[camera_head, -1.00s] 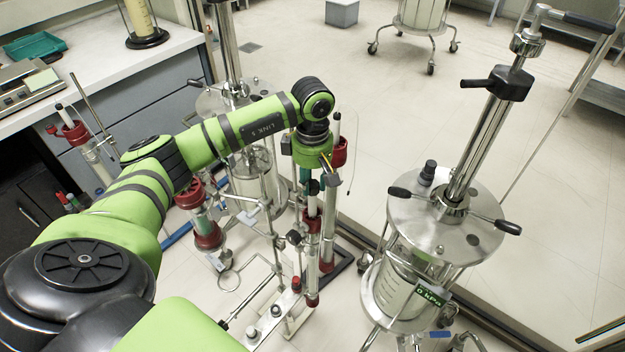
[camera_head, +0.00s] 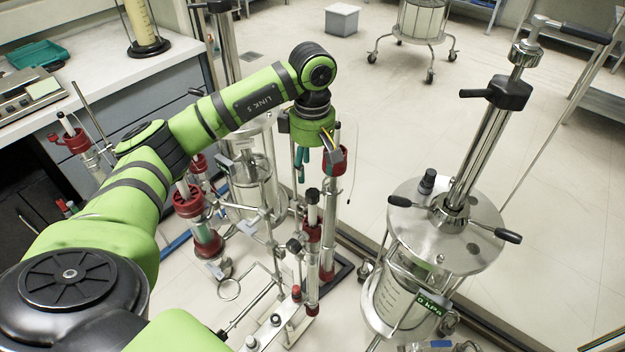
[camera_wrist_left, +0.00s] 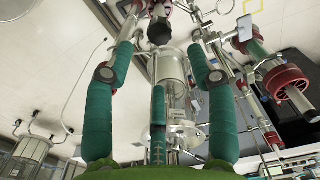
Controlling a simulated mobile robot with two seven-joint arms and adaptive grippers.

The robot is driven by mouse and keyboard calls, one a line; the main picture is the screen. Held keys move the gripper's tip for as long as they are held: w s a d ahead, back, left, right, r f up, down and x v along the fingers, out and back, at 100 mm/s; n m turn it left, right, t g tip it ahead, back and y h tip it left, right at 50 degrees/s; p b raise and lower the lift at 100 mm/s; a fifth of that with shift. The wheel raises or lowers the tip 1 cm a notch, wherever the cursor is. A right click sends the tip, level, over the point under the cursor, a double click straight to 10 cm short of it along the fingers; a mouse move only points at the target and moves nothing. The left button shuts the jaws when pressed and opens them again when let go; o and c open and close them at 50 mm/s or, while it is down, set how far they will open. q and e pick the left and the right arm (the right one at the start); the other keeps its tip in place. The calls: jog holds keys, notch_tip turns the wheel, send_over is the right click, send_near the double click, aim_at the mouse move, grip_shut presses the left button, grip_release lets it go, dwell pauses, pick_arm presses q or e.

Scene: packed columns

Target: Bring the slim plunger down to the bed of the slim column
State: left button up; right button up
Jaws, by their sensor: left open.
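The slim column (camera_head: 313,262) is a narrow clear tube with red collars, upright on a small stand in the head view. The slim plunger's black knob (camera_head: 313,195) tops a pale rod rising from the upper red collar. My left gripper (camera_head: 302,165) points down above the knob, its teal fingers partly hidden by the wrist. In the left wrist view, the open fingers (camera_wrist_left: 160,50) stand wide apart, with a black knob (camera_wrist_left: 159,31) beyond the tips, between them in the picture and not gripped. The plunger's lower end cannot be made out. My right gripper is not in view.
Another red-collared column (camera_head: 328,240) stands close behind the slim one; a wider red-collared column (camera_head: 197,225) stands to its left. A large steel column (camera_head: 405,285) with handles stands at right. The bench (camera_head: 150,70) is at upper left. Open floor lies beyond.

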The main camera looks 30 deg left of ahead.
pick_arm(q)
notch_tip(320, 180, up, 4)
jog(key=shift+r, duration=0.1)
dwell(0.5)
